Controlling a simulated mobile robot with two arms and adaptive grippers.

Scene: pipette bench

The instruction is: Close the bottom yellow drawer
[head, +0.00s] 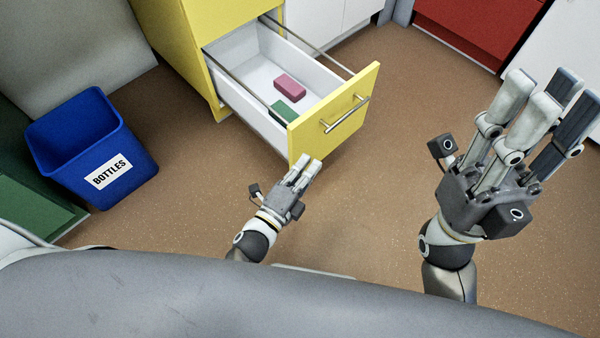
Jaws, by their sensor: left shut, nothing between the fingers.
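The bottom yellow drawer (350,108) is pulled well out of the yellow cabinet (185,45). Its yellow front has a silver bar handle (346,115). A pink block (289,86) and a green block (286,110) lie inside on the white drawer floor. My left gripper (310,163) is shut and empty, just below the lower left corner of the drawer front in the picture. I cannot tell whether it touches the front. My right gripper (552,88) is raised at the right, fingers pointing up, away from the drawer; its jaw state is unclear.
A blue bin (130,160) labelled BOTTLES stands left of the drawer. White cabinets (315,25) adjoin the yellow one, and a red cabinet (480,28) is at the back right. The brown floor (390,200) right of the drawer is clear.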

